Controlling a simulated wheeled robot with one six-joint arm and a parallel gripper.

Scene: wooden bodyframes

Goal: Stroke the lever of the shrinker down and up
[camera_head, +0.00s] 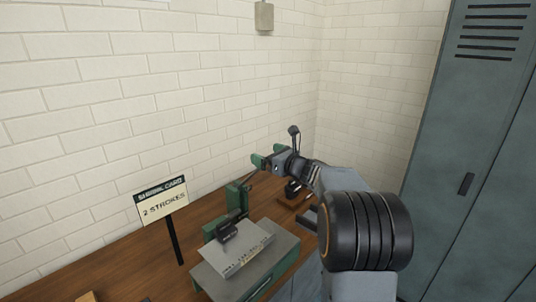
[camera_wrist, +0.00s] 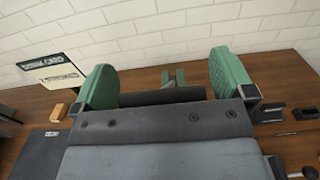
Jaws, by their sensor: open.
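The shrinker (camera_head: 238,195) is a green machine on the wooden bench, with a dark jaw block (camera_head: 227,231) at its front. A thin dark lever (camera_head: 250,179) rises from it toward my gripper (camera_head: 268,157). My gripper has green finger pads and is open above and right of the machine. In the wrist view the two pads of my gripper (camera_wrist: 165,85) stand wide apart. A dark bar (camera_wrist: 160,97) lies across between them; I cannot tell whether it is the lever's grip. A small green part (camera_wrist: 173,77) shows beyond it. No grip on the lever is visible.
A grey sheet (camera_head: 238,250) with markings lies at the jaw block over a green-sided stand (camera_head: 262,272). A sign (camera_head: 161,203) reading "2 STROKES" stands left. Dark tools (camera_head: 292,190) sit behind my arm. The brick wall is close behind; a locker (camera_head: 465,150) stands right.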

